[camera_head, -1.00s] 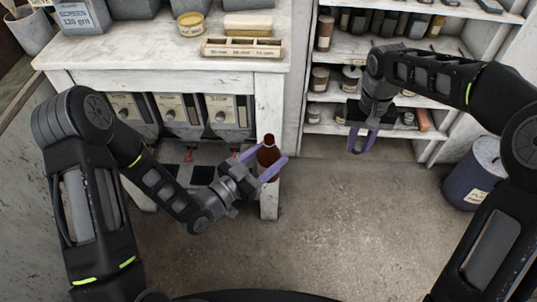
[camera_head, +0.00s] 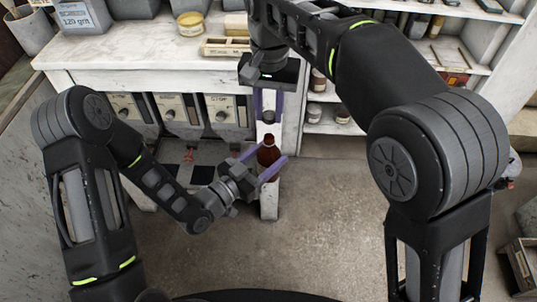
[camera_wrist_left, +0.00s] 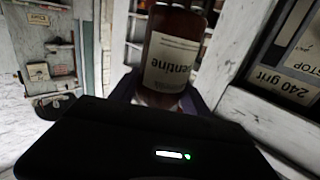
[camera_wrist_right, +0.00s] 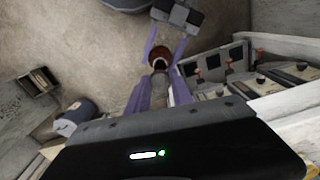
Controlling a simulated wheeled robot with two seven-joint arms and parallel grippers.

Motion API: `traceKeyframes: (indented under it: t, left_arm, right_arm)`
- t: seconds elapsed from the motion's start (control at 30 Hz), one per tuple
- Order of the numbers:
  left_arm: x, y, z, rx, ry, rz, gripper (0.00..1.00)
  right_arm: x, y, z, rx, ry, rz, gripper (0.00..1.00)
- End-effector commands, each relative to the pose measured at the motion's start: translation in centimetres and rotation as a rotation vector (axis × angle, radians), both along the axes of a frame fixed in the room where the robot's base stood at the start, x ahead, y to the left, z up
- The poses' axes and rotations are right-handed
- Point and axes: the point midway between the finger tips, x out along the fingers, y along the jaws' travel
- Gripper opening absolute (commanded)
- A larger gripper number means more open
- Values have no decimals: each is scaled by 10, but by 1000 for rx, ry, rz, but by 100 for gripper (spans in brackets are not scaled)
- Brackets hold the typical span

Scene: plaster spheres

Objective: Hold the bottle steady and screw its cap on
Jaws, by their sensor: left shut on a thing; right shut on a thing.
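The brown bottle (camera_head: 268,152) stands upright in my left gripper (camera_head: 267,157), whose purple fingers are shut on its sides. In the left wrist view the bottle (camera_wrist_left: 170,55) shows a pale label between the fingers. My right gripper (camera_head: 268,116) points down directly above the bottle and is shut on the small grey cap (camera_head: 268,118). In the right wrist view the cap (camera_wrist_right: 158,89) sits between the fingers, with the bottle's rim (camera_wrist_right: 158,64) just beyond it. The cap appears slightly above the bottle's neck; contact is not clear.
A white worktable (camera_head: 140,55) with grey drawer fronts (camera_head: 180,108) stands behind the bottle, its front leg close behind the grippers. A shelf unit (camera_head: 330,125) holds jars at the right. The floor in front (camera_head: 320,220) is clear.

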Motion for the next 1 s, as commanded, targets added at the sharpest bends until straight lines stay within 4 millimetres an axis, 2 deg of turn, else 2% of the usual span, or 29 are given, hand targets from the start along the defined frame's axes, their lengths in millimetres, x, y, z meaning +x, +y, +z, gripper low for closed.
traceKeyframes:
  t: [0.47,0.8,1.0]
  left_arm:
    - [0,0,1,-1,-3,0,0]
    - [0,0,1,-1,-3,0,0]
    - [0,0,1,-1,-3,0,0]
  right_arm:
    - [0,-1,-5,0,5,0,0]
    - [0,-1,-20,1,5,-1,0]
    - [0,0,-36,-2,3,1,0]
